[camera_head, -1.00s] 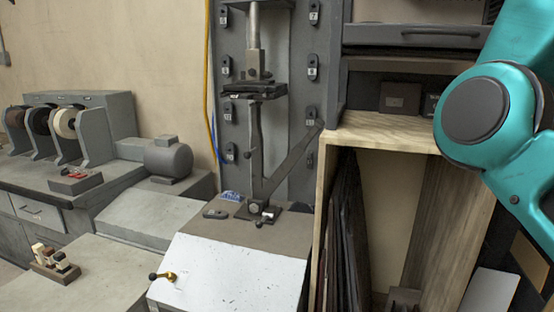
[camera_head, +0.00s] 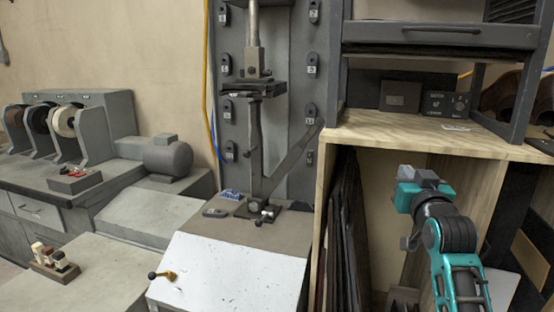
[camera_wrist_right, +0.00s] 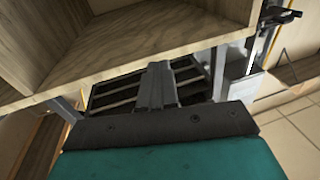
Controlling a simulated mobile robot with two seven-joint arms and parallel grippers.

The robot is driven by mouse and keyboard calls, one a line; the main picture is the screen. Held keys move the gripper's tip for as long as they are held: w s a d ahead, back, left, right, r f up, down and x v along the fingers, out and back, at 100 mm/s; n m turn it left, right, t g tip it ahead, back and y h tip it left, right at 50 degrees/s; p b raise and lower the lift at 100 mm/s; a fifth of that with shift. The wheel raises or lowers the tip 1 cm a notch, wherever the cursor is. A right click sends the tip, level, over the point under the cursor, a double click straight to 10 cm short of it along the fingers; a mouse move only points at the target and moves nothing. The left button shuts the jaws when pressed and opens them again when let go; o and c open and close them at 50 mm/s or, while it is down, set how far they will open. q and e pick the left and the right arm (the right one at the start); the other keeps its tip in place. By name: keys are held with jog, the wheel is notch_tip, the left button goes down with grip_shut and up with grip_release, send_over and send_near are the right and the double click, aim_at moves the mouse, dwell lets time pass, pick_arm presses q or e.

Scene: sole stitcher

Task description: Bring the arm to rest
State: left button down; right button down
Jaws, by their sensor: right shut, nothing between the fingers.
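My right arm rises from the lower right in the head view, with a teal forearm, a dark wrist and a teal hand. My right gripper (camera_head: 424,178) is in front of the open lower part of the wooden cabinet (camera_head: 335,140), below its top board. In the right wrist view its grey fingers (camera_wrist_right: 158,70) are shut together with nothing between them. The cabinet's wooden boards are above and ahead of the fingers there. I cannot tell the exact gap to the wood. My left gripper is not in view.
A grey machine with a sloped white front (camera_head: 230,265) stands left of the cabinet. A brass-coloured handle (camera_head: 163,275) sticks out from it. Dark upright sheets (camera_head: 348,230) fill the cabinet's left side. A bench with grinding wheels (camera_head: 62,122) and a motor (camera_head: 167,157) is at left.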

jog(key=s+a+f+n+g+y, duration=0.1)
jog(key=s+a+f+g, duration=0.1)
jog(key=s+f, duration=0.6)
jog(key=s+a+f+n+g+y, duration=0.15)
jog(key=s+f, duration=0.25)
jog(key=f, duration=0.8)
jog(key=s+a+f+n+g+y, duration=0.1)
jog(key=s+a+f+g, duration=0.15)
jog(key=s+f, duration=0.65)
jog(key=s+a+f+g, duration=0.1)
jog(key=s+a+f, duration=0.2)
jog(key=s+f, duration=0.6)
jog(key=shift+s+a+g, duration=0.2)
jog(key=shift+s+g, duration=0.2)
jog(key=shift+s, duration=0.65)
jog(key=shift+f+n+y, duration=0.1)
jog(key=shift+n+y, duration=0.15)
